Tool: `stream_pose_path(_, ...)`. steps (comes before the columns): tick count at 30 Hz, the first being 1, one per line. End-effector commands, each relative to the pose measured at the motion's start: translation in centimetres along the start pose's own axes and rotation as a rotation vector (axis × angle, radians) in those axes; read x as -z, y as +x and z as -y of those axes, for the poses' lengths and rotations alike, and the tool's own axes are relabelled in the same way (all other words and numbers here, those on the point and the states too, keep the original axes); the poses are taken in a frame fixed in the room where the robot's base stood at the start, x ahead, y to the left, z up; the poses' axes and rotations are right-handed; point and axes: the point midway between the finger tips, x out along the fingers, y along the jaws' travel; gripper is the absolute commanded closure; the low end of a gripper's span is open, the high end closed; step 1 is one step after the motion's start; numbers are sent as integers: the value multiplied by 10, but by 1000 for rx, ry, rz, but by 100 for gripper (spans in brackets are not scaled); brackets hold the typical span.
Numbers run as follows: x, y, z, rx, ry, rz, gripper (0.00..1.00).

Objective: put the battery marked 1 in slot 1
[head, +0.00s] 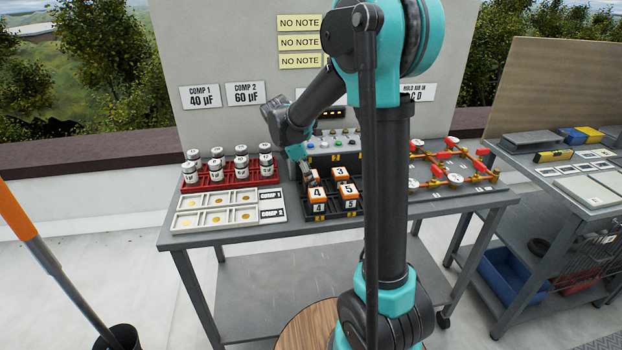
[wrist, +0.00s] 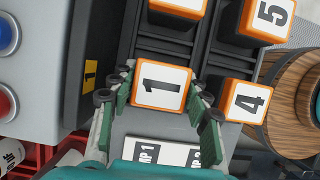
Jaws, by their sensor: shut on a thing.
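The battery marked 1 (wrist: 161,88), an orange block with a white top, is between the fingers of my gripper (wrist: 158,98) in the wrist view. My gripper is shut on it, one finger on each side. In the head view my gripper (head: 308,176) is low at the back left of the black battery rack (head: 333,213), and the arm partly hides the battery. A yellow label 1 (wrist: 91,75) on the grey box is beside the battery, roughly level with it. The bottom of the battery is hidden, so I cannot tell whether it rests in slot 1.
Batteries marked 4 (head: 317,196), 5 (head: 348,190) and 3 (head: 340,172) stand in the rack close by. A white tray (head: 213,226) and a red rack of capacitors (head: 217,184) are to the left. Red-handled valves (head: 456,151) are to the right.

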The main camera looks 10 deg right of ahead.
Motion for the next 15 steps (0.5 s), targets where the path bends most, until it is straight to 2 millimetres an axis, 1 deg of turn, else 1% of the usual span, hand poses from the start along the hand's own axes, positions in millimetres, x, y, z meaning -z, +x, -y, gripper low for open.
stream_pose_path(8, 1, 2, 0, 0, 0, 0, 94)
stream_pose_path(9, 1, 2, 0, 0, 0, 0, 48)
stream_pose_path(10, 1, 2, 0, 0, 0, 0, 44)
stream_pose_path(15, 1, 2, 0, 0, 0, 0, 44)
